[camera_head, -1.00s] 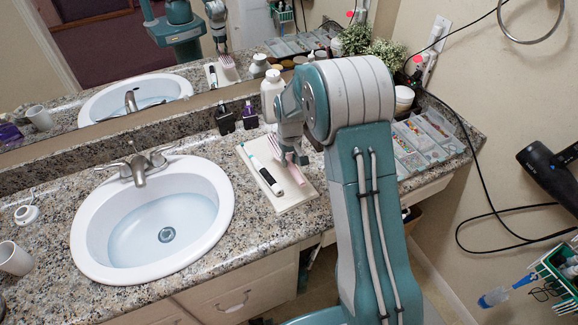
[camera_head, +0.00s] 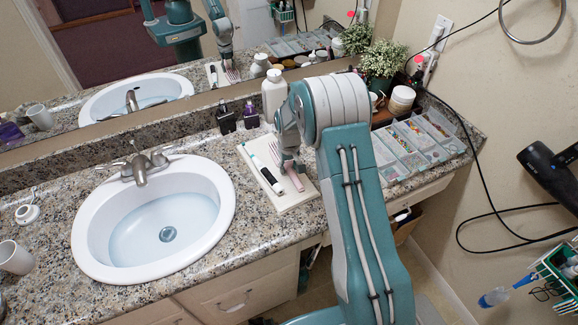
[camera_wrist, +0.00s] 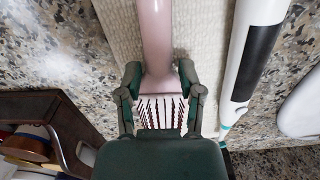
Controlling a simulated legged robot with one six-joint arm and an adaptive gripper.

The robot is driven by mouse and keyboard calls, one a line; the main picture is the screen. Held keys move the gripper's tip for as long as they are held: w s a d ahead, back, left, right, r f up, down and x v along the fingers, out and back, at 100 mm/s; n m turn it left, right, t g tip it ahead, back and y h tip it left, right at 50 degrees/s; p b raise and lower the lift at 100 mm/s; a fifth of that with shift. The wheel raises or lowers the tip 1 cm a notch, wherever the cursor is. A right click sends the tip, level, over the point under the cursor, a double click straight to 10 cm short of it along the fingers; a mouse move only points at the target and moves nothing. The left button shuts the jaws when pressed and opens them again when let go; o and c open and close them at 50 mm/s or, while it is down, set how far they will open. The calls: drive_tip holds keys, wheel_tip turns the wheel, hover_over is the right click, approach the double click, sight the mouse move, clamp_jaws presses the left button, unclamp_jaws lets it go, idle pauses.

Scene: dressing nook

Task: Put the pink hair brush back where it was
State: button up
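The pink hair brush (camera_head: 294,178) is over the right part of a pale mat (camera_head: 291,206) on the counter, beside a white and black electric toothbrush (camera_head: 264,175). My gripper (camera_head: 290,163) is at the brush's bristle end. In the wrist view the fingers (camera_wrist: 160,76) flank the pink neck (camera_wrist: 157,45) closely, just above the bristles, and look shut on it. The far bristle ends are hidden behind my gripper's body. The toothbrush (camera_wrist: 251,50) lies to the right there, apart from the fingers. I cannot tell whether the brush touches the mat.
The sink (camera_head: 150,222) is left of the mat. Two dark bottles (camera_head: 226,118) and a white bottle (camera_head: 273,97) stand behind it. A clear compartment tray (camera_head: 410,150), a plant (camera_head: 381,62) and a white jar (camera_head: 401,99) are at the right. A mirror lines the back.

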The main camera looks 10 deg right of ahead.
idle(0.3)
wheel_tip(320, 180, up, 12)
wheel_tip(320, 180, up, 10)
drive_tip(key=t, duration=0.1)
hover_over(289, 168)
drive_tip(key=s, duration=0.6)
drive_tip(key=s+r+m+t, duration=0.1)
drive_tip(key=s+r+t, duration=0.1)
drive_tip(key=s+r, duration=0.5)
drive_tip(key=s+r+m+t, duration=0.1)
drive_tip(key=s+r, duration=0.3)
drive_tip(key=s, duration=0.7)
drive_tip(key=s+f+t, duration=0.1)
drive_tip(key=s, duration=0.8)
drive_tip(key=shift+s+a+t, duration=0.25)
drive_tip(key=shift+s+t, duration=0.05)
drive_tip(key=shift+s, duration=0.05)
